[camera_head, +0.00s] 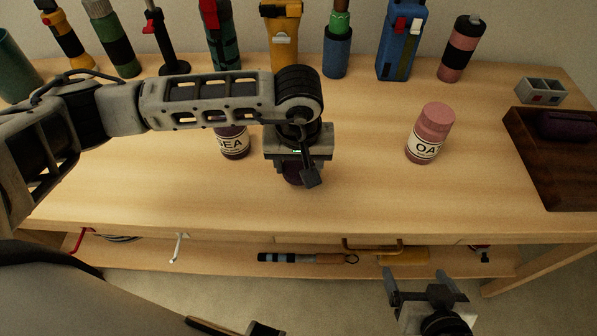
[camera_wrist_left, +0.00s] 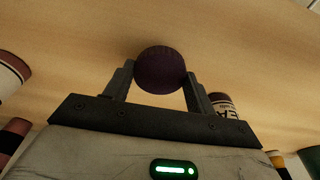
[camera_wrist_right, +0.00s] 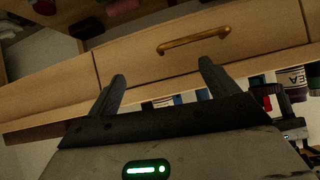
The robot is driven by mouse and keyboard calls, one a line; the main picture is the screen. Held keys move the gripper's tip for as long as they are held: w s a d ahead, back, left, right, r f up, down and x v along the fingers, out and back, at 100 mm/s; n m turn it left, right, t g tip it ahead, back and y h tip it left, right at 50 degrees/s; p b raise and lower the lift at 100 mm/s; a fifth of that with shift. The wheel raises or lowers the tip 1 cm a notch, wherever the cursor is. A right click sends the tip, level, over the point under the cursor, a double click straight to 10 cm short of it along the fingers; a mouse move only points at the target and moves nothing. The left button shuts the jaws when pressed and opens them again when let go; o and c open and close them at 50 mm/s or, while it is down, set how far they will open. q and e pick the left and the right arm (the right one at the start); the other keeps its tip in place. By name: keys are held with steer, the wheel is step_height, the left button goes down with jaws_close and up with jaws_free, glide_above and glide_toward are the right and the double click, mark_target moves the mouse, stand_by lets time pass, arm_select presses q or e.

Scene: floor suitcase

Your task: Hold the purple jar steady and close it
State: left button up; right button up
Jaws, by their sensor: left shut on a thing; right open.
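The purple jar (camera_head: 234,144) stands upright on the table, a white label on its side and its top hidden by my left arm. It also shows in the left wrist view (camera_wrist_left: 226,106) and at the right of the right wrist view (camera_wrist_right: 294,76). My left gripper (camera_head: 298,170) points down just right of the jar, shut on a round, dark purple lid-like piece (camera_wrist_left: 161,70). That piece shows only partly in the head view (camera_head: 292,174), low over or on the table. My right gripper (camera_head: 425,277) is open and empty, in front of the table edge.
A pink jar (camera_head: 431,138) stands to the right. A dark wooden tray (camera_head: 530,165) is at the far right, a grey divided box (camera_head: 540,91) behind it. Several tools line the back. A drawer with a brass handle (camera_wrist_right: 194,40) faces my right gripper. The table's front middle is clear.

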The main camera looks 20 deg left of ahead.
arm_select(q)
steer(key=s+d+r+b, duration=0.2)
steer(key=s+d+r, duration=0.2)
steer(key=s+r, duration=0.5)
steer(key=s, duration=0.4)
steer(key=shift+d+r, duration=0.15)
steer(key=shift+d, duration=0.25)
steer(key=w+a+f+m, duration=0.1)
steer(key=w+a+m, duration=0.2)
steer(key=w+a, duration=0.7)
steer(key=shift+w+a, duration=0.2)
steer(key=shift+a, duration=0.65)
